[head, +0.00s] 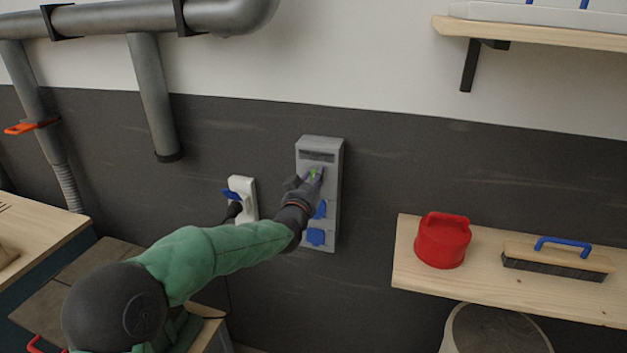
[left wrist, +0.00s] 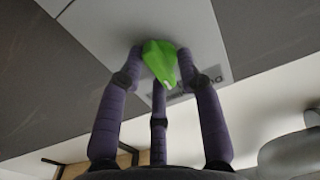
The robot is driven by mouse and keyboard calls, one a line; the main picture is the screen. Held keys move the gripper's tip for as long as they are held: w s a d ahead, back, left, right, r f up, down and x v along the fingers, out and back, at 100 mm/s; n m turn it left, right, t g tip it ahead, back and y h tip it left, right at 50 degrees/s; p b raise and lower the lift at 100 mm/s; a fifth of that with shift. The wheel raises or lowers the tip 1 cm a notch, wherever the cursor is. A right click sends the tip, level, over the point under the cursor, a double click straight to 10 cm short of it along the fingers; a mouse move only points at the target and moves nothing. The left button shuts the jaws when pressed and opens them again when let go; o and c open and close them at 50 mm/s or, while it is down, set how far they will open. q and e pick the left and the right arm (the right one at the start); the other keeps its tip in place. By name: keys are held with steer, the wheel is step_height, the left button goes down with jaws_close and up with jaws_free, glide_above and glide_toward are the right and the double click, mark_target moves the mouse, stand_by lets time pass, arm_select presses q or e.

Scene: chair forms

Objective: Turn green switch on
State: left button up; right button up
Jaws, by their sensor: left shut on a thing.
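The green switch (head: 313,173) is on the upper part of a grey wall box (head: 318,146). In the left wrist view the switch (left wrist: 160,62) sits between my purple fingers against the light grey box face (left wrist: 205,35). My left gripper (head: 308,182) reaches the box from the left and is shut on the switch. In the left wrist view its fingertips (left wrist: 165,58) touch the switch from both sides, with a third finger below. The switch's exact angle is partly hidden by the fingers. My right gripper is not in view.
Blue socket covers (head: 316,237) are lower on the box. A white socket (head: 247,190) with a blue part is to its left. A wooden shelf (head: 480,285) at right holds a red container (head: 442,241) and a brush (head: 558,258). Grey pipes (head: 152,95) run at upper left.

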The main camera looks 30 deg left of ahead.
arm_select(q)
steer(key=shift+d+m, duration=0.1)
steer(key=shift+m, duration=0.3)
steer(key=shift+d+f+m+p, duration=0.1)
steer(key=shift+f+m+p, duration=0.3)
steer(key=shift+m, duration=2.35)
steer(key=shift+f+m+p, duration=0.15)
steer(key=shift+m+p, duration=0.4)
steer(key=shift+m, duration=2.15)
steer(key=shift+d+f+m+p, duration=0.1)
steer(key=shift+f+m+p, duration=0.3)
steer(key=shift+m, duration=2.35)
steer(key=o, duration=0.8)
steer(key=shift+o, duration=0.3)
steer(key=shift+a+r, duration=0.15)
steer(key=shift+r, duration=0.2)
